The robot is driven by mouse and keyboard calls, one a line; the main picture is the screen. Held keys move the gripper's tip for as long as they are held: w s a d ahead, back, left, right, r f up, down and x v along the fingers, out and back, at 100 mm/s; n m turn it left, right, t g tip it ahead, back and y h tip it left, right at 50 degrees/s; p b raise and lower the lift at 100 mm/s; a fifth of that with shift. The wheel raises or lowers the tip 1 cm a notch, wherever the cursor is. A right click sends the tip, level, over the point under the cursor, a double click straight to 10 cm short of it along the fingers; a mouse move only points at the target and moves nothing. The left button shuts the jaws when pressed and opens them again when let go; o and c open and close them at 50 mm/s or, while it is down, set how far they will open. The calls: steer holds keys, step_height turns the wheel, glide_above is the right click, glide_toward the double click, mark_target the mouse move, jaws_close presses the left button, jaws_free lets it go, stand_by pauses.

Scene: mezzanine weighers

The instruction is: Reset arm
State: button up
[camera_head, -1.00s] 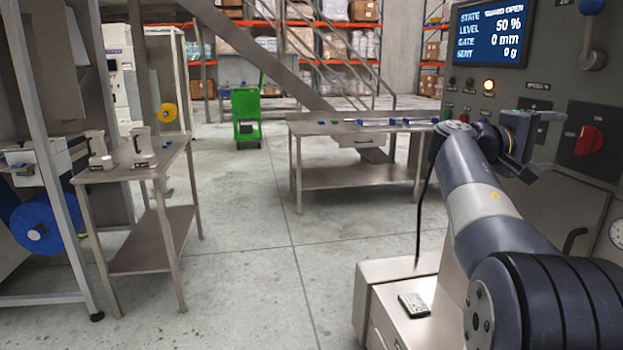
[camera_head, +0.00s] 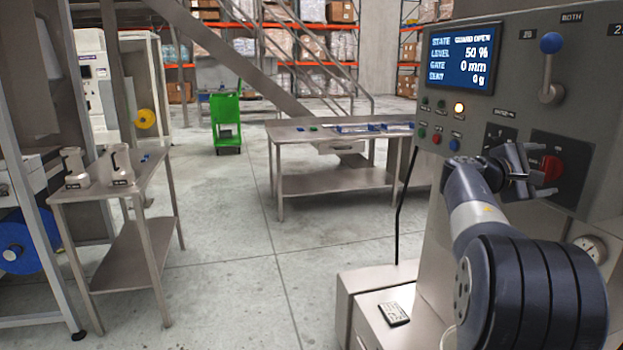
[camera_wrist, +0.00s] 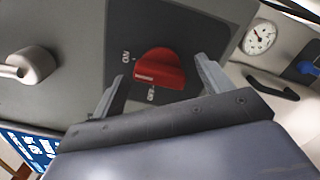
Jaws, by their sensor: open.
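My gripper (camera_head: 548,183) is open and empty, at the front of the grey control panel (camera_head: 500,105). Its fingers point at the red rotary knob (camera_head: 551,168) on a dark plate. In the wrist view the red knob (camera_wrist: 160,68) shows between and beyond the two spread fingers (camera_wrist: 155,88); I see no contact. My arm is folded short at the right of the head view. The panel screen (camera_head: 465,58) reads guard open, level 50 %, gate 0 mm and 0 g.
A blue-knobbed lever (camera_head: 551,68) stands up on the panel, and a gauge (camera_head: 590,248) is below right. A steel table (camera_head: 335,135) stands ahead, a smaller table (camera_head: 125,190) at left, and a green cart (camera_head: 226,120) behind. The middle floor is clear.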

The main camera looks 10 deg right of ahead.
steer(key=n+p, duration=0.3)
steer(key=p, duration=0.1)
steer(key=n+p, duration=0.2)
steer(key=shift+r+n, duration=0.25)
steer(key=shift+n, duration=0.05)
steer(key=n+p, duration=0.5)
steer(key=p, duration=0.2)
steer(key=shift+n, duration=0.4)
steer(key=shift+a+f, duration=0.3)
steer(key=shift+a+b, duration=0.35)
steer(key=shift+a, duration=0.4)
steer(key=shift+s+a, duration=0.15)
